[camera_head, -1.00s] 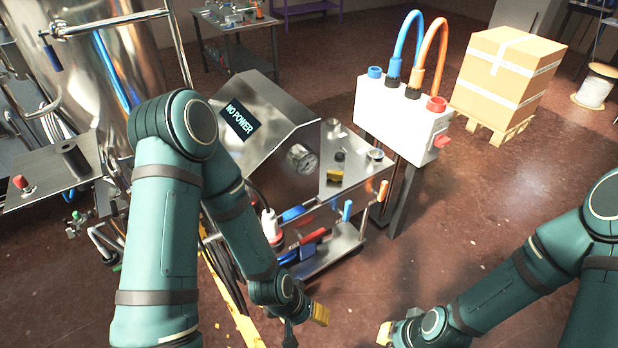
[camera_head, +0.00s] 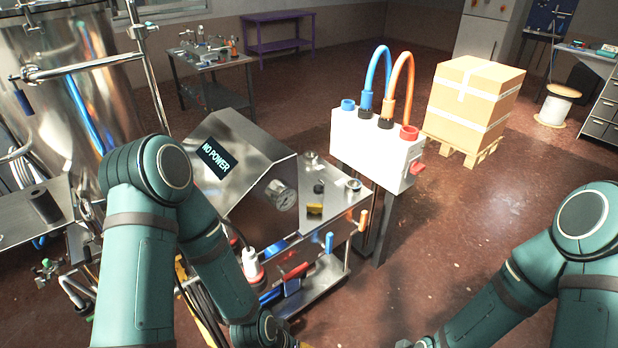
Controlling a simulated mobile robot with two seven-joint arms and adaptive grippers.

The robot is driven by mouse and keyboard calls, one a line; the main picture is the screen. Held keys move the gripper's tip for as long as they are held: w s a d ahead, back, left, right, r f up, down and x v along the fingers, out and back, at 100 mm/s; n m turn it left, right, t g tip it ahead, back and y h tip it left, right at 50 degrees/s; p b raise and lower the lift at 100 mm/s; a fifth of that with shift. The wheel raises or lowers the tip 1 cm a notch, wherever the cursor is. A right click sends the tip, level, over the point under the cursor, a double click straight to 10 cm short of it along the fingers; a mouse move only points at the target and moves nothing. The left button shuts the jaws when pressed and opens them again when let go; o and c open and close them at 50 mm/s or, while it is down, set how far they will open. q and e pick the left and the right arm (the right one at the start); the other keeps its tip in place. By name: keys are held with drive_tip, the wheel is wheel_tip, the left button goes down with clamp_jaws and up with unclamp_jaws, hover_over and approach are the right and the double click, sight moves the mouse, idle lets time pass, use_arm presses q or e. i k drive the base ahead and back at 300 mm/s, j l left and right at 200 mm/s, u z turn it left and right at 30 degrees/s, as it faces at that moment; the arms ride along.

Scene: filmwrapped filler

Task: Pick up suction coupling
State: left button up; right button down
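I cannot tell for certain which part is the suction coupling. Small parts lie on the steel bench top: a round metal fitting (camera_head: 353,185), another metal fitting (camera_head: 311,158), a small black part (camera_head: 318,188) and a yellow part (camera_head: 315,209). A black cylinder (camera_head: 44,205) stands on the grey shelf at the left. Only slivers of my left gripper (camera_head: 302,344) and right gripper (camera_head: 403,343) show at the bottom edge, below and in front of the bench. Their fingers are cut off, and I see nothing held.
A steel cabinet with a "NO POWER" display (camera_head: 215,158) adjoins the bench. A white box (camera_head: 372,150) with blue and orange hoses stands behind the bench. Tools lie on the lower shelf (camera_head: 312,290). A carton (camera_head: 470,100) sits on a pallet. Floor at the right is open.

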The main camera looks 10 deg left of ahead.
sight(367, 95)
drive_tip(key=i+l+z, duration=0.2)
drive_tip(key=i+z, duration=0.85)
drive_tip(key=i, duration=0.15)
drive_tip(key=i+z, duration=0.3)
drive_tip(key=i, duration=1.15)
drive_tip(key=i+u, duration=0.1)
drive_tip(key=i, duration=0.6)
drive_tip(key=i+l+u, duration=0.15)
drive_tip(key=i, duration=0.6)
drive_tip(key=i+u, duration=0.4)
drive_tip(key=i+j+u, duration=0.1)
drive_tip(key=u, duration=0.35)
drive_tip(key=i+l+u, duration=0.15)
drive_tip(key=i+u, duration=0.4)
drive_tip(key=u, duration=0.35)
drive_tip(key=i+u, duration=0.15)
drive_tip(key=u, duration=0.35)
drive_tip(key=i+l+u, duration=0.1)
drive_tip(key=u, duration=0.35)
drive_tip(key=i+l+u, duration=0.1)
drive_tip(key=i+u, duration=0.15)
drive_tip(key=u, duration=0.15)
drive_tip(key=i+l+u, duration=0.15)
drive_tip(key=u, duration=0.2)
drive_tip(key=i+l+u, duration=0.25)
drive_tip(key=u, duration=0.15)
